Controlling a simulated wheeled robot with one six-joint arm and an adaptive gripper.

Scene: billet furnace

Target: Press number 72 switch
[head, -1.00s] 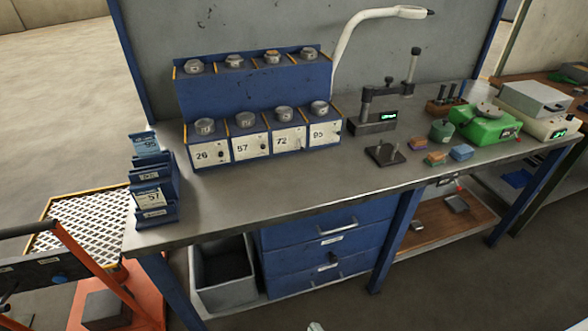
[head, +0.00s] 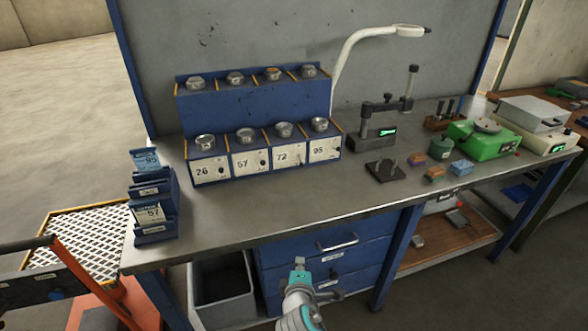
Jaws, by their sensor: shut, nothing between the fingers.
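The white panel labelled 72 (head: 288,155) is on the front row of a blue stepped rack (head: 250,103) on the workbench. It sits between the panels labelled 57 (head: 250,161) and 95 (head: 325,149). A small dark switch (head: 299,156) shows at the right side of panel 72; its position is too small to tell. A round metal piece (head: 284,129) stands on top of that unit. My gripper (head: 300,264) is shut and empty, pointing up in the picture, in front of the blue drawers and lower in the picture than panel 72. It is well apart from the panel.
The bench top (head: 232,222) in front of the rack is clear. Blue card holders (head: 152,205) stand at the left end. A measuring stand (head: 372,135), a dark block (head: 385,170) and a green scale (head: 470,141) are to the right. A white lamp arm (head: 350,55) rises behind.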

